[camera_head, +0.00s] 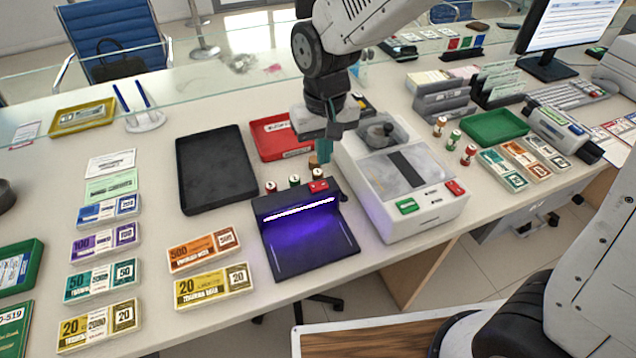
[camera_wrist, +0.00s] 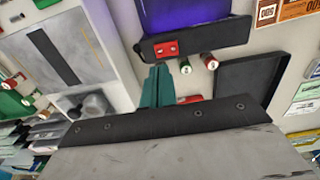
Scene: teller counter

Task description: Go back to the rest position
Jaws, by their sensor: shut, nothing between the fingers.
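My gripper (camera_head: 325,150) hangs over the counter, just behind the black banknote checker (camera_head: 310,255) with the violet light. Its teal fingers are together with nothing between them. In the wrist view the shut fingers (camera_wrist: 158,88) point toward the checker's back edge and the small coin rolls. The fingertips look close to the rolls, but I cannot tell whether they touch anything. The coin rolls (camera_head: 294,181) stand in a row behind the checker, one partly hidden by the fingers.
A white counting machine (camera_head: 430,205) stands close right of my gripper. An empty black tray (camera_head: 215,170) and a red tray (camera_head: 268,153) lie to the left. A glass screen (camera_head: 210,72) runs along the back. Banknote bundles (camera_head: 215,285) lie at the front left.

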